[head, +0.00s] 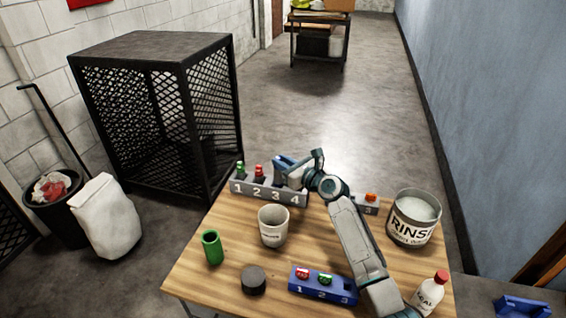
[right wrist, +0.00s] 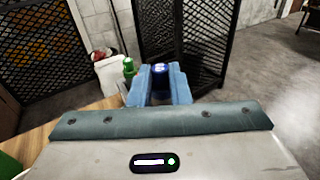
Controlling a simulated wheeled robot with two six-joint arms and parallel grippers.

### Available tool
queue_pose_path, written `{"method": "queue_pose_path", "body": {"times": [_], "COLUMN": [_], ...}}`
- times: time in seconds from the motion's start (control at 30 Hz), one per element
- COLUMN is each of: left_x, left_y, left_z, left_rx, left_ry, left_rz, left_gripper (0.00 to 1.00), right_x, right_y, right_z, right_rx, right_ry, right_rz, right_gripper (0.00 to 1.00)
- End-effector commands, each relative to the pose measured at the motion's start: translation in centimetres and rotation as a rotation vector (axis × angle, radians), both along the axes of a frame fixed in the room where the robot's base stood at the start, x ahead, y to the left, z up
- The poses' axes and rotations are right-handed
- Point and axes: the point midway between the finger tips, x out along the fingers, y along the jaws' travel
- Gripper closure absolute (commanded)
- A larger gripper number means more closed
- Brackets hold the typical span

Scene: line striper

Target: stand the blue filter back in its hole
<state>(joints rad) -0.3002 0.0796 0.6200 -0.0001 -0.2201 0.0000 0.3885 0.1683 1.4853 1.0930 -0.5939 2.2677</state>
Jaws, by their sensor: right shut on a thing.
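My right gripper (head: 284,168) is over the far grey rack (head: 240,186), near the holes marked 3 and 4. In the right wrist view the gripper (right wrist: 161,84) is shut on the blue filter (right wrist: 161,70), which shows its dark blue top between the blue fingers. In the head view I cannot tell the filter from the fingers. The rack holds a green filter (head: 240,169) at 1 and a red filter (head: 259,173) at 2. Holes 3 and 4 are partly hidden by my gripper, so I cannot tell whether the filter is in one. My left gripper is out of view.
A blue rack (head: 340,297), small grey block (head: 368,207), white cup (head: 273,228), green tube (head: 212,248), dark puck (head: 253,281), RINSE tin (head: 413,220) and red-capped bottle (head: 429,294) stand on the wooden table (head: 200,290). A black mesh cage (head: 150,45) is behind.

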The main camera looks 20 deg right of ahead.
Motion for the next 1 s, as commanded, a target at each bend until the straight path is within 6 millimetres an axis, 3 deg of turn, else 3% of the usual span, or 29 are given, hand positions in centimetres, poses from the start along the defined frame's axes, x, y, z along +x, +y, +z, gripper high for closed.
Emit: {"method": "queue_pose_path", "body": {"times": [1.0], "left_x": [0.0], "left_y": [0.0], "left_z": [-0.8], "left_rx": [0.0], "left_ry": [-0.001], "left_rz": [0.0], "left_gripper": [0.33], "right_x": [0.0], "right_y": [0.0], "right_z": [-1.8], "right_rx": [0.0], "right_ry": [0.0], "right_rz": [0.0], "right_gripper": [1.0]}}
